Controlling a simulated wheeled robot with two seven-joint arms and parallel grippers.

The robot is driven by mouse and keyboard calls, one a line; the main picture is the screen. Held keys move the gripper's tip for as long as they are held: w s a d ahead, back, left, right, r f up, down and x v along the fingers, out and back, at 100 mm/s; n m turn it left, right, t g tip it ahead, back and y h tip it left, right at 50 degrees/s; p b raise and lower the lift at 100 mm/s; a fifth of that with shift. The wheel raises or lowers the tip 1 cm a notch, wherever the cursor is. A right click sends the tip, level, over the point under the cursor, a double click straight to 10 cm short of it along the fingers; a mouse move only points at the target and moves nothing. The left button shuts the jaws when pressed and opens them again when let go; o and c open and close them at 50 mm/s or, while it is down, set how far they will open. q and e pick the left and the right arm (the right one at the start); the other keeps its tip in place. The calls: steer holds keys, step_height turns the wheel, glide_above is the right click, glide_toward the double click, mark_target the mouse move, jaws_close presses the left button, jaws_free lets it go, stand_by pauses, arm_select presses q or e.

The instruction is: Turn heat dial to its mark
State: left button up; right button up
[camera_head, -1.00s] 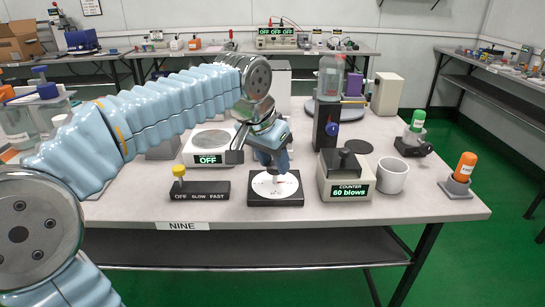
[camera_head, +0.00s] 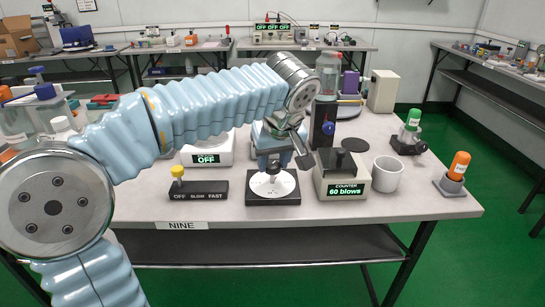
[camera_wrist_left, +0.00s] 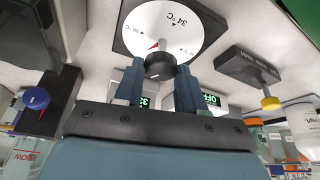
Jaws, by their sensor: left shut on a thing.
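The heat dial is a white round plate (camera_head: 286,184) on a black square base (camera_head: 273,201), near the table's front edge. The wrist view shows the plate (camera_wrist_left: 188,22) with "34°C" and other printed marks, and a small red pointer (camera_wrist_left: 153,44) beside the knob. A dark round knob (camera_wrist_left: 159,66) stands at its centre. My left gripper (camera_head: 272,174) comes down over the dial from above, its two blue fingers either side of the knob and shut on it. The wrist partly hides the far side of the plate. My right gripper is not in view.
A switch block with a yellow knob (camera_head: 178,173) stands left of the dial. A counter box (camera_head: 342,174) reading "60 blows" stands close on the right, beside a white cup (camera_head: 387,174). A unit with a blue knob (camera_head: 327,128) stands behind.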

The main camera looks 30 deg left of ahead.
arm_select(q)
steer(key=n+g, duration=0.1)
steer(key=n, duration=0.1)
steer(key=n+g+p, duration=0.1)
steer(key=n, duration=0.2)
steer(key=shift+w+d+n+y, duration=0.15)
steer(key=shift+n+y, duration=0.15)
steer(key=shift+y, duration=0.1)
stand_by(0.4)
steer(key=o, duration=1)
steer(key=shift+o, duration=0.2)
steer(key=p+v, duration=0.1)
steer(key=v, duration=1.2)
steer(key=shift+d+r, duration=0.25)
steer(key=shift+r, duration=0.05)
steer(key=shift+w, duration=0.1)
